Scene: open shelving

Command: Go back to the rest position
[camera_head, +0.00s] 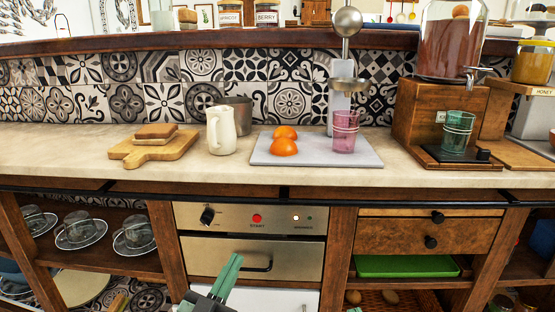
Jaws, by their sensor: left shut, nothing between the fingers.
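My left gripper (227,277) shows at the bottom centre, in front of the steel oven panel and below the counter edge. Its green fingers are together, with nothing between them. It is apart from the counter and the things on it. My right gripper is not in the picture.
A worktop (60,150) runs across the view. On it are a cutting board with bread (180,148), a white jug (221,130), a grey tray (365,158) with orange halves (284,146) and a pink glass (344,133), and a drink dispenser (449,45). Shelves with cups (82,232) lie below left.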

